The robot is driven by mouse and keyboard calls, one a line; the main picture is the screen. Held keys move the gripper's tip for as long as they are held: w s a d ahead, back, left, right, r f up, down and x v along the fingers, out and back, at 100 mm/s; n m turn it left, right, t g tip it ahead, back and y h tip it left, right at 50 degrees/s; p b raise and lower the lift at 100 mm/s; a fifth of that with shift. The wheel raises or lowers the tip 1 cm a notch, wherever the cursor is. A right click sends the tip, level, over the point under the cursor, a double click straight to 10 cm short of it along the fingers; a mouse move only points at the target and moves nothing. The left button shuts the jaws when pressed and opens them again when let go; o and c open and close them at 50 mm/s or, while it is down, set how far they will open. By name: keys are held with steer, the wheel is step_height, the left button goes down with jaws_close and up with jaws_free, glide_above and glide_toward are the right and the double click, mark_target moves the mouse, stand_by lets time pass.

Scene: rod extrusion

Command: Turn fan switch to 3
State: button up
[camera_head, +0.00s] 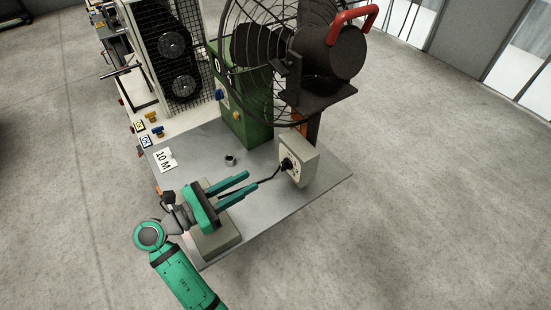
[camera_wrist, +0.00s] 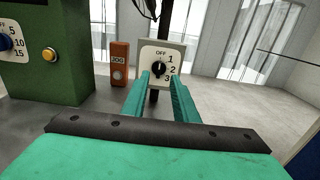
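The fan switch is a pale box (camera_head: 299,163) with a round black knob (camera_head: 287,164), fixed below the caged fan (camera_head: 262,40) at the table's right side. In the wrist view the switch plate (camera_wrist: 173,50) faces me, marked OFF at the top and 1, 2, 3 down the right. Its black knob (camera_wrist: 159,69) appears to point up near OFF, but it is small. My gripper (camera_head: 253,181) is open and empty, with its two green fingers pointing at the switch from a short distance. In the wrist view the fingertips (camera_wrist: 160,80) frame the knob's lower area without touching it.
A green box (camera_head: 246,112) with a blue dial stands behind and left of the switch. An orange block (camera_wrist: 119,64) marked with digits is left of the switch.

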mark_target(285, 165)
steer(key=x, duration=1)
steer(key=shift+w+d, duration=0.25)
steer(key=shift+d, duration=0.05)
jaws_close()
